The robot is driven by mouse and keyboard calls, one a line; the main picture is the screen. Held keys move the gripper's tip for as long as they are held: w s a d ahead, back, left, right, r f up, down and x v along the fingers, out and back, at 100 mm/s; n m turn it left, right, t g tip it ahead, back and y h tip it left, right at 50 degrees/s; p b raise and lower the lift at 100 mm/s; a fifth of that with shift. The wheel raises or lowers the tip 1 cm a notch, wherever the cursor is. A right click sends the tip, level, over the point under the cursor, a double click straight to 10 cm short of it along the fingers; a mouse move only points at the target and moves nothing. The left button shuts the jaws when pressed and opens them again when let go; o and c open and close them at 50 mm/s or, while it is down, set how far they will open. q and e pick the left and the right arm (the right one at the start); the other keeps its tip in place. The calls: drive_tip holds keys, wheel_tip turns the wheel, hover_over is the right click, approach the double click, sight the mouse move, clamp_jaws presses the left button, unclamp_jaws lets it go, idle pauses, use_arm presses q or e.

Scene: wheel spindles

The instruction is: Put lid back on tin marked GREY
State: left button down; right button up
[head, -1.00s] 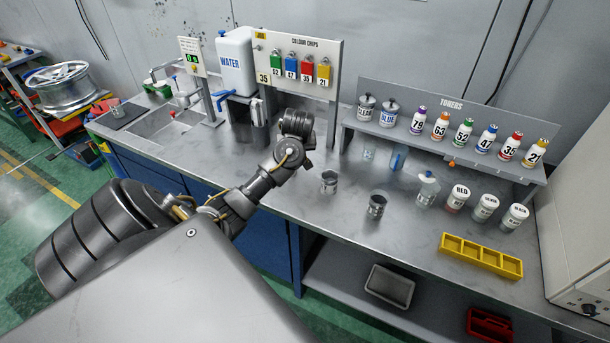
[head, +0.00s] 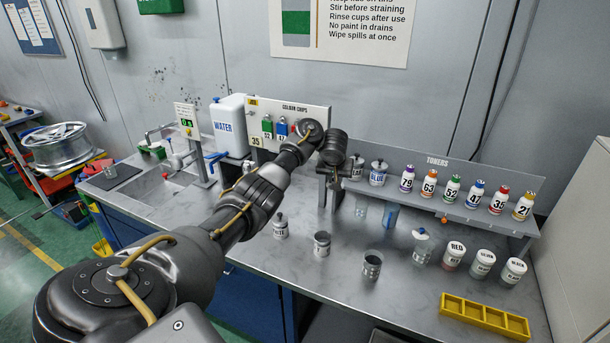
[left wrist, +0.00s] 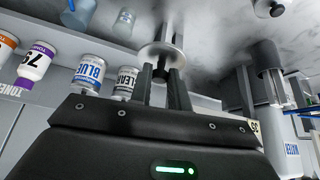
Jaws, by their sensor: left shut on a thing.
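Two open metal tins, a left one (head: 321,244) and a right one (head: 371,265), stand upright on the bench. Their labels are too small to read, so I cannot tell which is GREY. A smaller knobbed tin (head: 280,226) stands further left. My right gripper is not in view.
CLEAR (head: 356,168) and BLUE (head: 377,174) tins and several numbered bottles stand on the shelf. A cup with a white top (head: 421,250), the RED jar (head: 454,256) and a yellow tray (head: 484,317) are to the right.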

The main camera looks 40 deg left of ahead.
use_arm(q)
drive_tip(key=s+d+r+m+h, duration=0.15)
drive_tip(key=s+d+m, duration=0.3)
drive_tip(key=d, duration=0.45)
drive_tip(key=s+d+r+m+h, duration=0.1)
drive_tip(key=s+d+m+h, duration=0.25)
drive_tip(key=s+d, duration=0.4)
drive_tip(key=s+d+r+m+h, duration=0.1)
drive_tip(key=s+d+m, duration=0.25)
drive_tip(key=d, duration=0.65)
use_arm(e)
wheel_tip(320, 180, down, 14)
drive_tip(key=b, duration=1.4)
use_arm(q)
drive_tip(key=s+d+f+m+g+h, duration=0.1)
drive_tip(key=s+f+m, duration=0.4)
drive_tip(key=s+f, duration=0.6)
wheel_tip(320, 180, down, 4)
drive_tip(key=shift+d+r+g+h, duration=0.3)
drive_tip(key=shift+d+h, duration=0.1)
drive_tip(key=shift+d, duration=0.1)
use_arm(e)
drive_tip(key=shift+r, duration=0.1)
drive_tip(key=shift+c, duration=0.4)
